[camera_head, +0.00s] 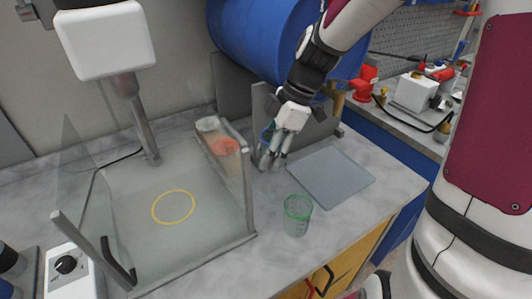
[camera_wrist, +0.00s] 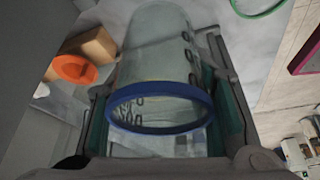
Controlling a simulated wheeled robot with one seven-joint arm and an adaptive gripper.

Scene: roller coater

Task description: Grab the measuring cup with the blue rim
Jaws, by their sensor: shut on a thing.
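The measuring cup with the blue rim (camera_wrist: 161,107) is clear with dark markings and fills the middle of the wrist view. My gripper (camera_wrist: 165,95) has one finger on each side of it and is shut on the cup. In the head view, my gripper (camera_head: 276,150) points down at the back of the counter, in front of a grey panel. There the cup (camera_head: 265,153) shows only partly, with a bit of blue rim beside the fingers. Whether the cup touches the counter is hard to tell.
A green-rimmed measuring cup (camera_head: 297,215) stands on the counter, in front of a grey square plate (camera_head: 331,176). A clear-walled enclosure (camera_head: 245,190) stands close at left, with an orange-topped item (camera_head: 224,146) near its back. A blue drum (camera_head: 262,40) lies behind my gripper.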

